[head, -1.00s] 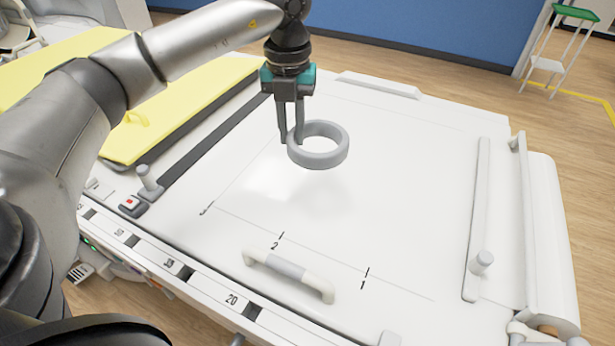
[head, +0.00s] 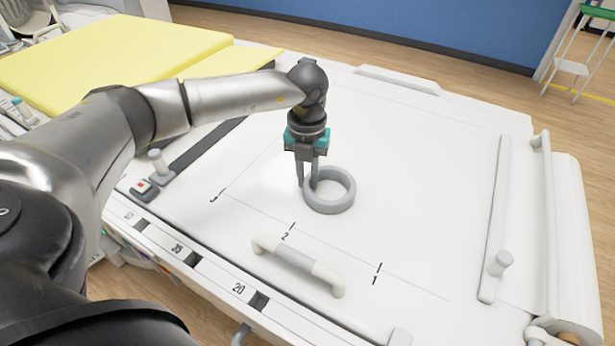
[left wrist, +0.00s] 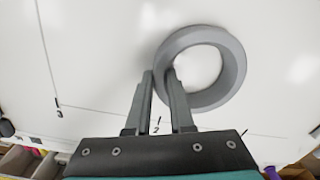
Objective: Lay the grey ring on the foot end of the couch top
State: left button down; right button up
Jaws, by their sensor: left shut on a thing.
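The grey ring (head: 330,205) is at the white couch top (head: 420,165), flat side down, beyond the marks 2 and 1. It looks very close to the surface or on it; I cannot tell whether it touches. My left gripper (head: 308,184) points down and is shut on the ring's left wall, one finger inside the hole and one outside. In the left wrist view the ring (left wrist: 205,65) shows between and beyond the fingertips (left wrist: 162,80). My right gripper is not in view.
A white and grey handle (head: 297,261) stands on the near side of the couch top. A rail with a peg (head: 498,262) runs along the right. A yellow pad (head: 120,55) lies at the far left. The surface around the ring is clear.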

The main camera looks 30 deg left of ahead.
pick_arm(q)
jog(key=shift+f, duration=0.1)
jog(key=c, duration=0.8)
grip_release()
notch_tip(320, 180, up, 12)
jog(key=shift+r+p, duration=0.2)
jog(key=shift+p, duration=0.65)
